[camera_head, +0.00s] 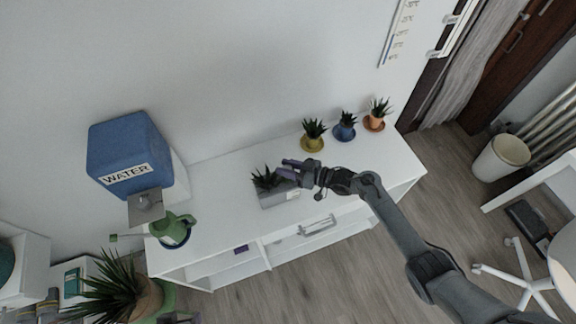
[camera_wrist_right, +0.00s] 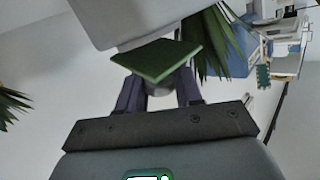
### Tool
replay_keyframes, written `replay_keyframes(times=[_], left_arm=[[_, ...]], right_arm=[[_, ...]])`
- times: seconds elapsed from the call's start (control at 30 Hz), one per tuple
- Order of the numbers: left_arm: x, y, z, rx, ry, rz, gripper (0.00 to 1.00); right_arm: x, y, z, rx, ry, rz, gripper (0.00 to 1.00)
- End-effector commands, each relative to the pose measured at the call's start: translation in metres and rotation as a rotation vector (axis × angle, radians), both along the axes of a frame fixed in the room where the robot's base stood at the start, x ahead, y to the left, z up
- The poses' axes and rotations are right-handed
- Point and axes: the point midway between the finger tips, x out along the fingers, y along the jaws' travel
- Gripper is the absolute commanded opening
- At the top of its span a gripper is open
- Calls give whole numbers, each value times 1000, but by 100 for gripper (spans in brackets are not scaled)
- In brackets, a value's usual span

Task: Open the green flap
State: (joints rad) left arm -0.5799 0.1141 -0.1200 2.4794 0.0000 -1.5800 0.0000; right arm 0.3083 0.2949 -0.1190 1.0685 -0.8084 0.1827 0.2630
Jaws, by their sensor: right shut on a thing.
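The green flap (camera_wrist_right: 158,60) shows in the right wrist view as a flat green square at the underside of a pale box, in front of my fingers. In the head view a grey planter box (camera_head: 278,199) with spiky plants (camera_head: 266,178) stands on the white shelf desk (camera_head: 222,198). My right gripper (camera_head: 287,168) reaches in from the right at the planter's upper right side. In the right wrist view the purple fingers of my right gripper (camera_wrist_right: 159,88) are spread on either side of the flap and closed on it; their tips are partly hidden. My left gripper is not in view.
A blue water tank (camera_head: 125,150) and a green watering can (camera_head: 172,230) stand at the left end. Several potted plants, including a yellow pot (camera_head: 313,143) and a blue pot (camera_head: 345,131), line the back right. The desk top left of the planter is clear.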

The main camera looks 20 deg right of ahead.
Motion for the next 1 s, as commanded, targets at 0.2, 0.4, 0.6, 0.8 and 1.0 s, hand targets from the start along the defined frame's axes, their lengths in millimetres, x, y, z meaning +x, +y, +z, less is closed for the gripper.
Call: replay_keyframes(times=[0.2,0.4,0.6,0.8,1.0], left_arm=[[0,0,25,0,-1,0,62],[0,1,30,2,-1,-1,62],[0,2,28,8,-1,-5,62],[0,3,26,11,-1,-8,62],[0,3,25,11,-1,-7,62]], right_arm=[[12,-1,10,-2,190,-1,5],[20,-1,7,1,357,0,5],[26,0,6,2,484,1,5],[29,0,4,3,562,0,4],[29,0,4,3,597,1,4]])
